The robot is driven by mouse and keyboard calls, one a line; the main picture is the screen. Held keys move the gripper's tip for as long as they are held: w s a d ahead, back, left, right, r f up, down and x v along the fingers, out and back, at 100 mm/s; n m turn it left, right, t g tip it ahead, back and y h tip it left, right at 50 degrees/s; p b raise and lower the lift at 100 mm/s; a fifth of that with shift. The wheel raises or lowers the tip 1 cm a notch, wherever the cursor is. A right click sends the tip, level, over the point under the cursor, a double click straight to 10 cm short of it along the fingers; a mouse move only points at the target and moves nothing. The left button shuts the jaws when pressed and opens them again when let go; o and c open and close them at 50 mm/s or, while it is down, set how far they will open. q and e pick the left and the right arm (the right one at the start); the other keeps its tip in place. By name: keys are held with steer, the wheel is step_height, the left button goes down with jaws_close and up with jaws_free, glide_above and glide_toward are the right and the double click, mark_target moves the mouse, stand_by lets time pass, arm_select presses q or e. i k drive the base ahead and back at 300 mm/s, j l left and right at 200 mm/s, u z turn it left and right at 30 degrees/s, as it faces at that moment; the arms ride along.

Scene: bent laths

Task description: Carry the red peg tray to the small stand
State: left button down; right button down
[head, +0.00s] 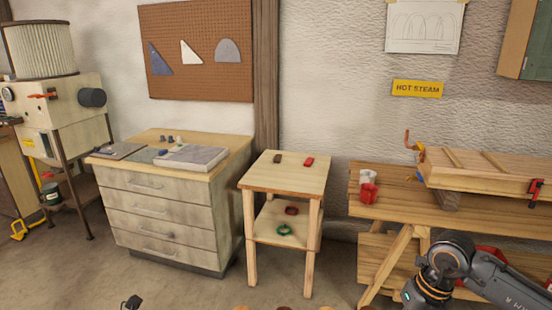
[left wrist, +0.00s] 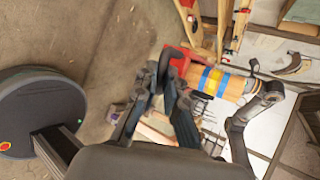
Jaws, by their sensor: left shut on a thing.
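The small stand (head: 270,183) is a pale wooden table with a lower shelf, in the middle of the head view. A dark brown block and a red block (head: 308,161) lie on its top. In the left wrist view my left gripper (left wrist: 170,75) is shut on the red peg tray (left wrist: 176,57), of which only a red part shows. Wooden pegs (left wrist: 230,86) with blue and yellow bands stick out from it. Round peg tops (head: 283,307) show at the head view's bottom edge. Dark links, apparently of my right arm, are beyond the pegs; its fingertips are unclear.
A grey drawer cabinet (head: 160,210) stands left of the stand, with a narrow gap. A workbench (head: 400,205) with red and white mugs stands to the right. The shelf holds dark red and green rings (head: 284,229). Floor in front of the stand is clear.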

mark_target(285, 176)
steer(key=i, duration=1.75)
steer(key=i+j, duration=0.1)
steer(key=i, duration=1.65)
steer(key=l+z, duration=0.05)
steer(key=l, duration=0.05)
